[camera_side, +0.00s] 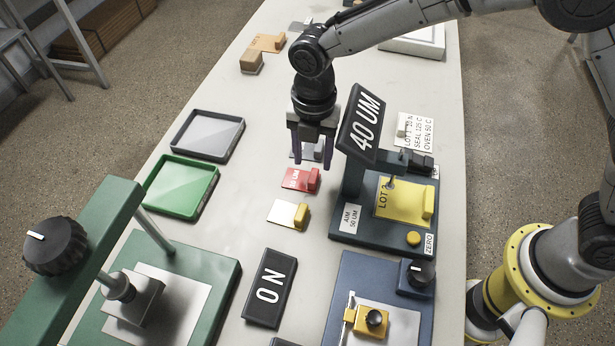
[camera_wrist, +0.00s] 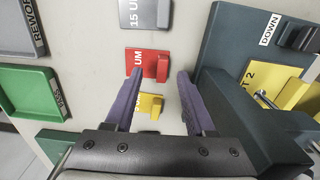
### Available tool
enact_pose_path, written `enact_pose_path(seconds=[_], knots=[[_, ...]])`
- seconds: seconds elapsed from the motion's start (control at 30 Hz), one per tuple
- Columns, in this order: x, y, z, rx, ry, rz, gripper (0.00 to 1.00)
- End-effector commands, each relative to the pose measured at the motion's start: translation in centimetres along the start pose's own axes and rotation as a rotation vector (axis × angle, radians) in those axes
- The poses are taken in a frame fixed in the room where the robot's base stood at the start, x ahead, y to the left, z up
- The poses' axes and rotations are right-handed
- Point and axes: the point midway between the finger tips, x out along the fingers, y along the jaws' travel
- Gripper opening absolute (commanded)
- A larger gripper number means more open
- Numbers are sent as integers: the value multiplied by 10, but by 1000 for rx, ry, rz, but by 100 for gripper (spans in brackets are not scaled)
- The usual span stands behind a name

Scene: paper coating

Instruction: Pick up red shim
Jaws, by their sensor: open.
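The red shim (camera_side: 301,179) lies on the pale table, a flat red plate with white lettering and a raised red block at its right end. It also shows in the wrist view (camera_wrist: 147,65), ahead of the fingertips. My gripper (camera_side: 311,152) is above the table, with its fingers pointing down near the red shim and the grey shim (camera_side: 302,150) behind it. In the wrist view my gripper (camera_wrist: 160,82) has its two purple fingers apart with nothing held between them. A yellow shim (camera_wrist: 150,105) shows between the fingers.
The gauge (camera_side: 360,205) with the "40 UM" display and a yellow plate stands close to the right. A green tray (camera_side: 147,196) and a grey tray (camera_side: 178,134) lie to the left. The "ON" sign (camera_side: 270,288) is nearer the camera. Bare table lies between trays and shims.

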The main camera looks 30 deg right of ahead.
Motion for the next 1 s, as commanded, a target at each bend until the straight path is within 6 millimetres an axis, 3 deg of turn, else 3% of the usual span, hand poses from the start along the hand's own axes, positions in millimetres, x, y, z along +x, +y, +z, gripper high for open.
enact_pose_path(seconds=[0.23, 0.57, 0.87, 1.0], knots=[[36, -5, -2, 0, 1, -4, 55], [42, -4, -1, 0, 0, 0, 55], [42, -4, -1, 0, 0, 0, 3], [42, -4, -1, 0, 0, 0, 0]])
